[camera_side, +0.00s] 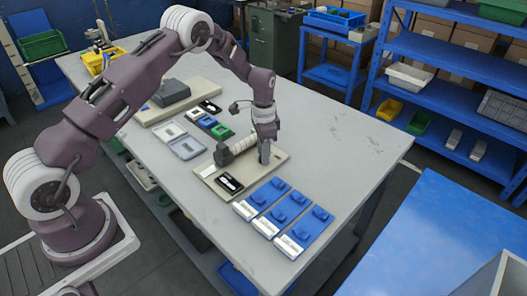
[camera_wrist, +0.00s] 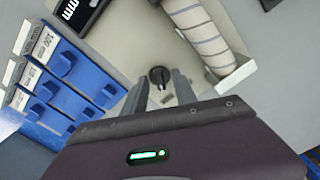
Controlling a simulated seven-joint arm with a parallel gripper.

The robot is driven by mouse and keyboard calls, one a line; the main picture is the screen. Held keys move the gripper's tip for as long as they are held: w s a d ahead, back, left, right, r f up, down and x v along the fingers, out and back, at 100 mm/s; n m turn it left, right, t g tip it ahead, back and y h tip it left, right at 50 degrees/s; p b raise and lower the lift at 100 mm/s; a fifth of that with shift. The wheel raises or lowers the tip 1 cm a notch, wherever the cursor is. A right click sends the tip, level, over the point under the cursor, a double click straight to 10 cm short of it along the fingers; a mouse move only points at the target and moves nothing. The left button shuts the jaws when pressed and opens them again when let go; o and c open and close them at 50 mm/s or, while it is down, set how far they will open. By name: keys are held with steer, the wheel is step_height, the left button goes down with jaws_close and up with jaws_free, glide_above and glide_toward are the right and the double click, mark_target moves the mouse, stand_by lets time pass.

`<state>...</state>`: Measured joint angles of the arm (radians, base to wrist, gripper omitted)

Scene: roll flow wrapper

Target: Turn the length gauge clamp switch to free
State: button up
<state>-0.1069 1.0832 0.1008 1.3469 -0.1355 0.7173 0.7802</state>
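A small round black rotary knob (camera_wrist: 159,76), which looks like the clamp switch, sits on the beige base plate (camera_wrist: 125,35). It shows in the wrist view just beyond my fingertips; its labels are too small to read. My gripper (camera_wrist: 160,88) is open and empty, one finger to each side below the knob in the picture. I cannot tell how high it is above the plate. In the side view my gripper (camera_side: 264,153) points down at the right part of the base plate (camera_side: 277,163), beside the ribbed roll (camera_side: 236,150), and hides the knob.
A black display unit (camera_side: 229,184) lies on the front of the plate. Blue gauge blocks with white labels (camera_side: 284,212) stand in rows right of it. Grey and black trays (camera_side: 187,147) and a dark grey box (camera_side: 171,92) lie behind. The table's right side (camera_side: 345,140) is clear.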

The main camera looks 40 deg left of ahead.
jaws_close()
steer(key=shift+n, duration=0.3)
steer(key=n, duration=0.5)
steer(key=shift+n, duration=0.3)
steer(key=n, duration=0.5)
steer(key=shift+n, duration=0.3)
jaws_free()
stand_by(0.3)
